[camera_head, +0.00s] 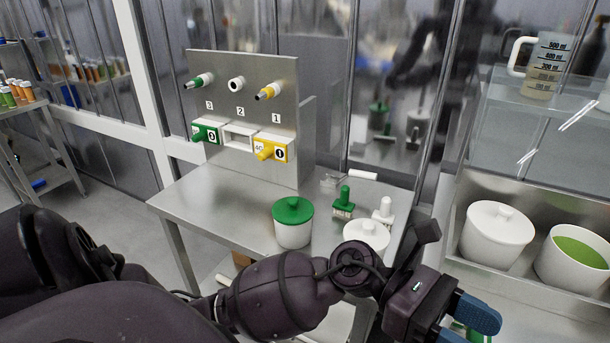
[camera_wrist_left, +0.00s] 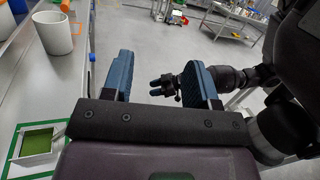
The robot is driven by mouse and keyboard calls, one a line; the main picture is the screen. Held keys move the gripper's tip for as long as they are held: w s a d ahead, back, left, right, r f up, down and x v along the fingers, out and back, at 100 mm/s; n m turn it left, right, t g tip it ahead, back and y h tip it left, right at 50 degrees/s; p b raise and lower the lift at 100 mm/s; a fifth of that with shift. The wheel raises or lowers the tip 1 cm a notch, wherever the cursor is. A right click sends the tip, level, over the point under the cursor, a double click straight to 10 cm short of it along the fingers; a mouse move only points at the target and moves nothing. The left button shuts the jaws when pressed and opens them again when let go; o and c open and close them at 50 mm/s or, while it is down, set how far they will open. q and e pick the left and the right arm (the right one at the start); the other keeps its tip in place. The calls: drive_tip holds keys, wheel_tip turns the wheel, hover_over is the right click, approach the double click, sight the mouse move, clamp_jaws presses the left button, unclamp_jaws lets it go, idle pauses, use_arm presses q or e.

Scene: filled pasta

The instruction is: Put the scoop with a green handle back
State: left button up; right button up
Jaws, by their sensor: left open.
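I cannot make out a green-handled scoop for certain. A small tool with a green upright handle (camera_head: 343,200) stands on the steel table beside a similar white one (camera_head: 382,212). In the left wrist view, a small square tray with green contents (camera_wrist_left: 38,142) lies within a green frame at lower left. My left gripper (camera_head: 465,323) is at the lower right of the head view, right of the table. Its blue fingers are spread and empty in the wrist view (camera_wrist_left: 162,82). My right gripper (camera_wrist_left: 165,87) shows small and dark beyond them; its opening is unclear.
The steel table (camera_head: 195,195) carries a green-lidded pot (camera_head: 292,225), a white-lidded pot (camera_head: 366,234) and a numbered dispenser panel (camera_head: 240,68). At right, a steel counter holds a lidded white pot (camera_head: 495,238) and one with green contents (camera_head: 575,258). A measuring jug (camera_head: 543,70) stands above.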

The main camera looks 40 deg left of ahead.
use_arm(q)
drive_tip(key=w+a+f+n+t+y, duration=0.3)
drive_tip(key=a+f+n+t+y, duration=0.45)
drive_tip(key=n, duration=1.05)
drive_tip(key=w+a+f+n+t+y, duration=0.35)
drive_tip(key=a+f+n+t, duration=0.55)
drive_tip(key=n, duration=0.9)
drive_tip(key=s+a+f+n+g+y, duration=0.2)
drive_tip(key=s+a+f+n+y, duration=0.1)
drive_tip(key=s+f+n, duration=0.3)
drive_tip(key=s+a+f+n+g+y, duration=0.3)
drive_tip(key=s+f+n, duration=0.4)
drive_tip(key=f+n, duration=0.3)
drive_tip(key=shift+s+a+f+g+y, duration=0.15)
drive_tip(key=shift+a+f+g+y, duration=0.2)
drive_tip(key=shift+a+f+y, duration=0.6)
drive_tip(key=shift+d+r+y, duration=0.2)
drive_tip(key=shift+d+y, duration=0.05)
drive_tip(key=shift+d, duration=0.2)
